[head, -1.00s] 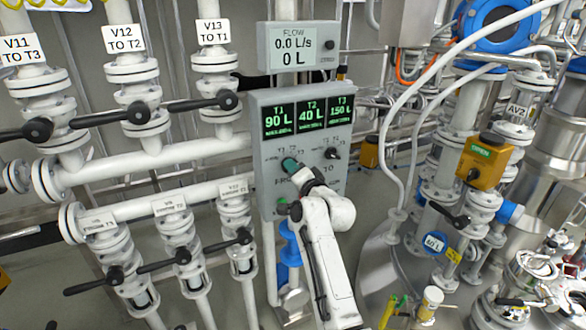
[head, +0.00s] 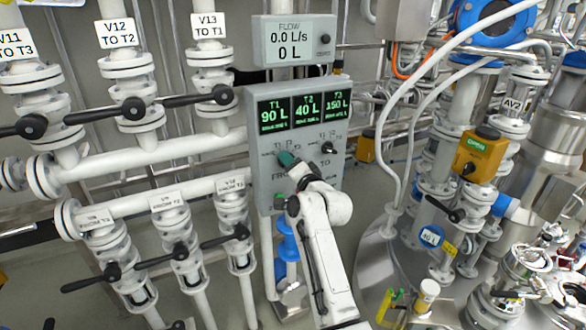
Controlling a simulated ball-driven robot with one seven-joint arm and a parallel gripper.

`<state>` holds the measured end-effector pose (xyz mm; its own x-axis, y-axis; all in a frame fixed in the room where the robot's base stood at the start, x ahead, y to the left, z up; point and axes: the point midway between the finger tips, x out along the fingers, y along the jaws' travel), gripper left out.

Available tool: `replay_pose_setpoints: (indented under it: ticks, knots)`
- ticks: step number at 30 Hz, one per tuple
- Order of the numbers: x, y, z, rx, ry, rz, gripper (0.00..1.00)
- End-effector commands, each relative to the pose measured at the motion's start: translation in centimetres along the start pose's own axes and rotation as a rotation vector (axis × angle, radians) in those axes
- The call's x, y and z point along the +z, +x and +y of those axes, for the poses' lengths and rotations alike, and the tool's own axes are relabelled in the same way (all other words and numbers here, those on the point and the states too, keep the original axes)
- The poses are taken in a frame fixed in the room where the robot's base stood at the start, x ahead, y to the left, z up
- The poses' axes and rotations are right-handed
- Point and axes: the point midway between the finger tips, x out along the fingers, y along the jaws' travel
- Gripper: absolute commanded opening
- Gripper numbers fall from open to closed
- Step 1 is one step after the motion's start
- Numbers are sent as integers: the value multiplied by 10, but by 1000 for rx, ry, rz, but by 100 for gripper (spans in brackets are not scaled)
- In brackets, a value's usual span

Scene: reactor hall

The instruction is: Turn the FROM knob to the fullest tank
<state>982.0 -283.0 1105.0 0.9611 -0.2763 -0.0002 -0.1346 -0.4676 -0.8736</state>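The grey control panel (head: 257,140) shows three green readouts: T1 90 L (head: 273,115), T2 40 L (head: 307,108) and T3 150 L (head: 338,104). T3 has the highest number; the small lines below are too small to read. The black TO knob (head: 328,147) is in plain view at the panel's right. My gripper (head: 288,159) is at the FROM dial on the left, with a teal part at its tip. The gripper and wrist cover the FROM knob, so its pointer and the grip on it cannot be made out.
A flow display (head: 292,44) above reads 0.0 L/s and 0 L. A green button (head: 280,201) is low on the panel. Valves V11, V12 and V13 (head: 210,26) with black levers stand at left. Hoses (head: 425,75) and a yellow-orange box (head: 480,150) are at right.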

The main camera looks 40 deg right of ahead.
Motion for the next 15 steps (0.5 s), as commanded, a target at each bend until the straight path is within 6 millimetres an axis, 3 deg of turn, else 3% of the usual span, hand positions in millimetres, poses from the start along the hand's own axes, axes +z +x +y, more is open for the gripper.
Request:
replay_pose_setpoints:
  ticks: [5, 15]
  knots:
    - [1, -16, 2, 1, -1, 0, 38]
    - [2, -75, 3, 1, -2, -1, 38]
